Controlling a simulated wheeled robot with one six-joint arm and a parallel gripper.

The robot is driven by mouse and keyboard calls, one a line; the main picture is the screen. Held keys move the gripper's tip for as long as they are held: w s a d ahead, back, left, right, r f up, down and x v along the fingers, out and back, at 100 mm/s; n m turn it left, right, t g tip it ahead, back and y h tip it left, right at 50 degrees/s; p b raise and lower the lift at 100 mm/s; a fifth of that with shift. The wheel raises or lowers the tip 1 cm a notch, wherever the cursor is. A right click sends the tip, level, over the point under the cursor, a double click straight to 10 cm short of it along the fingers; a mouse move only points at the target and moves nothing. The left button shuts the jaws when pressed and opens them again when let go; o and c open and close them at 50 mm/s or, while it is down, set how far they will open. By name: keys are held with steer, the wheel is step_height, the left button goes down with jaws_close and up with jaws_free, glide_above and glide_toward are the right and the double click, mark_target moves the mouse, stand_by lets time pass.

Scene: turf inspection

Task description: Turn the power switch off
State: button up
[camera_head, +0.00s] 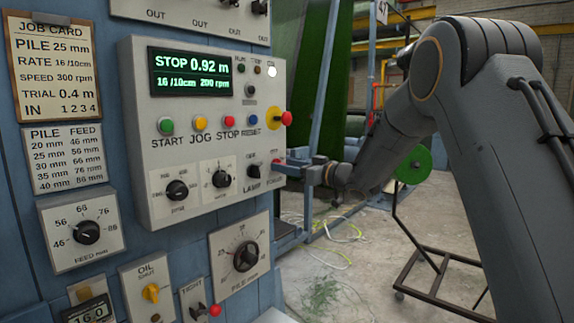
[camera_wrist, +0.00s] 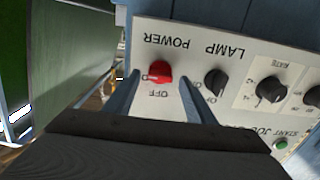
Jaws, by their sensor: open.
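The power switch is a red knob (camera_wrist: 161,71) on the grey control panel, under an upside-down POWER label in the wrist view. An OFF label shows just below it there, and a partly hidden label lies to its left. I cannot tell which mark the knob points to. My gripper (camera_wrist: 159,80) is open, with one finger on each side of the knob. Contact cannot be made out. In the head view my gripper (camera_head: 288,166) is at the panel's lower right edge, and a bit of the red knob (camera_head: 276,161) shows by its fingers.
The black LAMP knob (camera_wrist: 215,82) sits close beside one finger. On the panel (camera_head: 140,120), a lit display (camera_head: 190,73) reads STOP 0.92 m. A red stop button (camera_head: 287,118) on a yellow base sticks out above my gripper. Cables (camera_head: 340,240) lie on the floor.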

steer(key=shift+w+a, duration=0.1)
steer(key=c, duration=1)
steer(key=shift+c, duration=0.2)
steer(key=shift+n+b, duration=0.4)
steer(key=n+b, duration=1.6)
steer(key=n, duration=0.1)
steer(key=shift+a+f+b, duration=0.15)
steer(key=shift+f+b, duration=0.05)
steer(key=shift+b, duration=0.2)
steer(key=shift+s, duration=0.2)
